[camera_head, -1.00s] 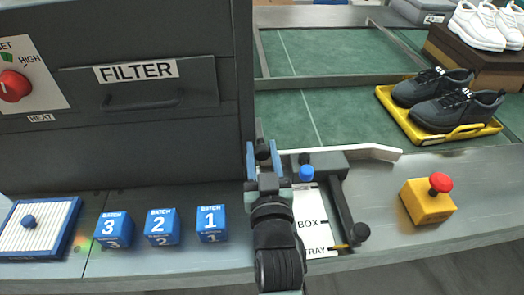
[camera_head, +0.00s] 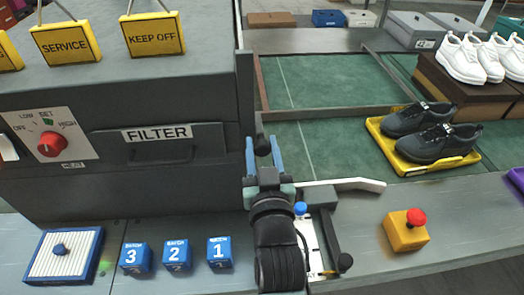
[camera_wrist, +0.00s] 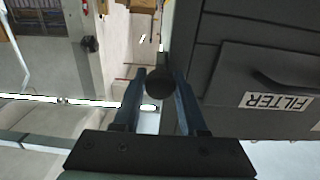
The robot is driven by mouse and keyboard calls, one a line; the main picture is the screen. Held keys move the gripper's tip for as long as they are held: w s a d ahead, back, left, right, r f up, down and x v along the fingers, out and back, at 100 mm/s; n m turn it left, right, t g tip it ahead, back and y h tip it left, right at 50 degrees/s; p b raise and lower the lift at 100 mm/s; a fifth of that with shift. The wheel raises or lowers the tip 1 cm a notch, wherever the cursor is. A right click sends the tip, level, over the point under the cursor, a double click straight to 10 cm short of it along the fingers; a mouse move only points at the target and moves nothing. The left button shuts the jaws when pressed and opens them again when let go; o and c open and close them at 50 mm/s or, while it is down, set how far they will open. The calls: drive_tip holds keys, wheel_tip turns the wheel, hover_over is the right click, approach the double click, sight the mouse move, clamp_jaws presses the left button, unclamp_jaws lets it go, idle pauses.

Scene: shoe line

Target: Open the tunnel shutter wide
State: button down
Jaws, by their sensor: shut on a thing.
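The tunnel is the large dark box at left, with a FILTER drawer (camera_head: 172,143) on its front. The shutter (camera_head: 246,95) looks like a thin dark upright plate at the tunnel's right end, seen nearly edge-on, so I cannot tell how far open it stands. A round black knob (camera_head: 262,145) sits low beside this edge. My gripper (camera_head: 263,152) has its two blue fingers on either side of the knob and is shut on it. The wrist view shows the knob (camera_wrist: 160,82) between the fingertips, close to the dark tunnel wall.
A pale diverter arm (camera_head: 350,185) and a black lever (camera_head: 344,262) lie right of my wrist. Blue batch blocks (camera_head: 177,255) stand at front left. A yellow box with a red button (camera_head: 407,230) stands at right. Grey shoes sit on a yellow tray (camera_head: 425,165) on the green belt.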

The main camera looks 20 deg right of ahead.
drive_tip(key=shift+r+p, duration=1.15)
drive_tip(key=shift+r, duration=1.25)
drive_tip(key=shift+c, duration=2.4)
unclamp_jaws()
drive_tip(key=shift+f, duration=0.1)
drive_tip(key=shift+s+f, duration=0.1)
drive_tip(key=shift+s+a, duration=0.1)
drive_tip(key=shift+s, duration=0.1)
drive_tip(key=b+v, duration=0.1)
drive_tip(key=v, duration=1.1)
drive_tip(key=shift+s+b, duration=0.2)
drive_tip(key=shift+b, duration=0.2)
drive_tip(key=shift+r, duration=0.2)
